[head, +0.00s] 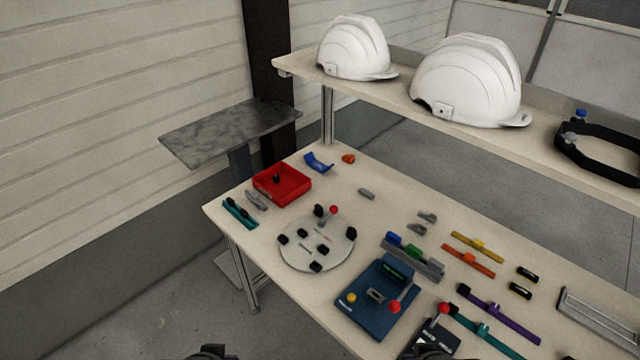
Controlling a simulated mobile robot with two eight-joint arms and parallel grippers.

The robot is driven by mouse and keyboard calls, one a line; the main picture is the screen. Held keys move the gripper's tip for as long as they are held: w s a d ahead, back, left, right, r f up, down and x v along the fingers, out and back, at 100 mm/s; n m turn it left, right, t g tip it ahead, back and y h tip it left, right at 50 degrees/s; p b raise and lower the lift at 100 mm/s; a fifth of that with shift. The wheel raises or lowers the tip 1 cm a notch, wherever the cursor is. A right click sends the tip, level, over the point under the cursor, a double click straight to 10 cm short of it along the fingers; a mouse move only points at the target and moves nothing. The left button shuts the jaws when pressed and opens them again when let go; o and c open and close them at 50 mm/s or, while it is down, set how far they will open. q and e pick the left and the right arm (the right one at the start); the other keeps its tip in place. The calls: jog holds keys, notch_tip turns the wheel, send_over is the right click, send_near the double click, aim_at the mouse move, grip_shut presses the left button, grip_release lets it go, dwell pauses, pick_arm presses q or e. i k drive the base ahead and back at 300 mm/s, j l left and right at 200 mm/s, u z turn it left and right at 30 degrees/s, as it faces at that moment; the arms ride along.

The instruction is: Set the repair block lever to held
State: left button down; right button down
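A blue block (372,310) sits on the workbench, with a red knob (393,307) at its right side, a yellow knob (352,297) at its left and a small grey socket on top. A dark block (422,342) with a red-tipped lever (442,310) stands at the bench's near edge, partly cut off. I cannot tell which one is the repair block, or how its lever is set. Dark parts, apparently of my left gripper (210,352) and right gripper (434,353), just show at the bottom edge. Their fingers are hidden, and neither visibly touches a block.
A round grey plate (318,252) with black clamps and a red-balled lever stands left of the blue block. A red tray (282,190), coloured straps and small parts lie around. White helmets (466,85) sit on the raised shelf (400,95) behind.

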aim_at(333, 209)
jog(key=i+j+z, duration=0.1)
jog(key=i+j, duration=0.25)
jog(key=i+j+z, duration=0.1)
jog(key=i+j, duration=0.2)
jog(key=j, duration=0.2)
jog(key=i+j+z, duration=0.1)
jog(key=i+j, duration=0.2)
jog(key=j, duration=0.15)
jog(key=i+j+z, duration=0.1)
jog(key=i+j, duration=0.2)
jog(key=j, duration=0.15)
